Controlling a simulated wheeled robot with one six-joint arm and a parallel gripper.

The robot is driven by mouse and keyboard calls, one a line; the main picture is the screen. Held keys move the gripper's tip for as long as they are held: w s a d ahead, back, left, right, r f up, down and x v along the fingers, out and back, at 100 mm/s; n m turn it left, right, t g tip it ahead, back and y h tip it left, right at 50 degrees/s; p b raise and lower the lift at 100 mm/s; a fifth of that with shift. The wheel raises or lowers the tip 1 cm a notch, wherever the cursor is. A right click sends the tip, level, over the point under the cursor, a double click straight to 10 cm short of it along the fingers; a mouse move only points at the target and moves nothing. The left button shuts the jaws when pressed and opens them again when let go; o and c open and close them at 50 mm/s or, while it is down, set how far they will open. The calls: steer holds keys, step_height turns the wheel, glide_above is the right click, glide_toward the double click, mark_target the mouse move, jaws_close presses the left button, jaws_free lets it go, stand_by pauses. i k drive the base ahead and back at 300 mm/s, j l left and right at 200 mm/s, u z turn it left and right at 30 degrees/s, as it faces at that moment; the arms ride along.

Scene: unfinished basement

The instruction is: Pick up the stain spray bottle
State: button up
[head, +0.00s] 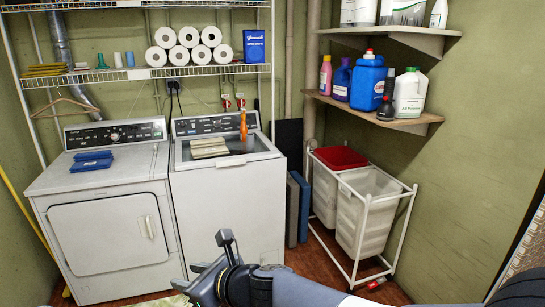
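No label that reads as stain spray shows, so I cannot tell for sure which bottle it is. A slim orange item (243,126), perhaps a spray bottle, stands upright at the back of the washer top. A small dark bottle (385,109) stands at the front of the lower wall shelf. A red and white bottle (376,283) lies on the floor by the hamper cart. My gripper (205,262) is at the bottom centre, in front of the washer and apart from all of these. Its fingers look spread, with nothing seen between them.
The washer (226,205) bears a folded cream cloth (209,147); the dryer (103,225) bears a blue item (92,161). The lower shelf (405,124) holds several bottles and jugs. A hamper cart (366,215) stands right of the washer. Some floor (318,262) is clear before it.

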mark_target(243, 128)
steer(key=i+j+z, duration=0.5)
steer(key=i, duration=0.2)
steer(key=i+j+z, duration=0.5)
steer(key=i+j, duration=0.75)
steer(key=j, duration=0.25)
steer(key=i+j+z, duration=0.1)
steer(key=i+j, duration=0.7)
steer(key=j, duration=0.2)
steer(key=i+j, duration=0.35)
steer(key=j, duration=0.2)
steer(key=z, duration=0.05)
